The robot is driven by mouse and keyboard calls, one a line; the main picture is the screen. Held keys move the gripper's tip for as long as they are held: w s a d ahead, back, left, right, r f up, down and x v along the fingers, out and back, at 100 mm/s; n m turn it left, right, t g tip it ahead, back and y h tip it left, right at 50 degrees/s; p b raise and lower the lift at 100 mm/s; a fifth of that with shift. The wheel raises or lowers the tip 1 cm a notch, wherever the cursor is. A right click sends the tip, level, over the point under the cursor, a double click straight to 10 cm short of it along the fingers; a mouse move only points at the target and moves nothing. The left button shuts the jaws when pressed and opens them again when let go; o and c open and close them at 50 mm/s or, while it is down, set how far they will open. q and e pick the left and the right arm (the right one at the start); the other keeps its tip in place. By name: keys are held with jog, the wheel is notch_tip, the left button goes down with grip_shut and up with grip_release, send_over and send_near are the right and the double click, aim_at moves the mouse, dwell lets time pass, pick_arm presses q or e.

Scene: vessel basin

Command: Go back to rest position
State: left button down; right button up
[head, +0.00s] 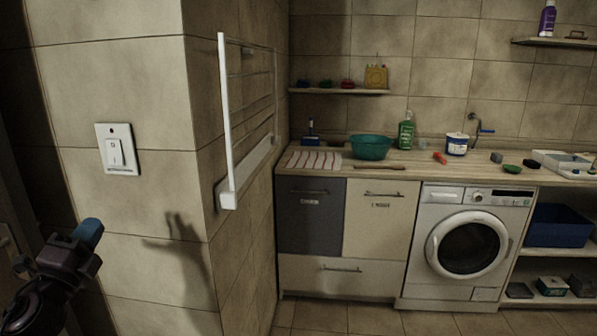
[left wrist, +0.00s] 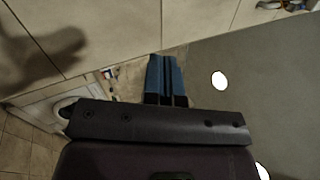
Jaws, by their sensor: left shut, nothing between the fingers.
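My left gripper (head: 88,233) is at the lower left of the head view, in front of the tiled wall and below a light switch. Its blue fingers are together with nothing between them. The fingers also show closed in the left wrist view (left wrist: 166,80). The gripper is apart from the wall, and its shadow falls on the tiles to the right. My right gripper does not show in either view.
A white light switch (head: 118,150) is on the near wall. A white drying rack (head: 230,125) sticks out beyond the corner. Further back, a wooden counter (head: 405,162) holds a teal basin (head: 371,147) and a green bottle (head: 406,130). A washing machine (head: 468,245) stands below. The floor there is clear.

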pick_arm(q)
jog(key=s+d+f+n+g+y, duration=0.1)
jog(key=s+d+f+n+g, duration=0.15)
jog(key=f+n, duration=0.4)
jog(key=s+d+f+n+g+y, duration=0.1)
jog(key=s+f+n+g, duration=0.15)
jog(key=f, duration=0.65)
jog(key=s+d+f+n+g+y, duration=0.1)
jog(key=s+f+n+g, duration=0.15)
jog(key=f+n, duration=0.45)
jog(key=s+d+f+n+g, duration=0.1)
jog(key=s+d+f, duration=0.2)
jog(key=s+f, duration=0.3)
jog(key=s+d+f+n+g, duration=0.1)
jog(key=s+d+f+g, duration=0.1)
jog(key=s+f, duration=0.3)
jog(key=s+d+f+n+g+h, duration=0.1)
jog(key=s+d+f+n, duration=0.1)
jog(key=s+d+f, duration=0.2)
jog(key=s+f, duration=0.2)
jog(key=s, duration=0.2)
jog(key=shift+s+f, duration=0.3)
jog(key=shift+s, duration=0.05)
jog(key=shift+w+d, duration=0.1)
jog(key=shift+w, duration=0.05)
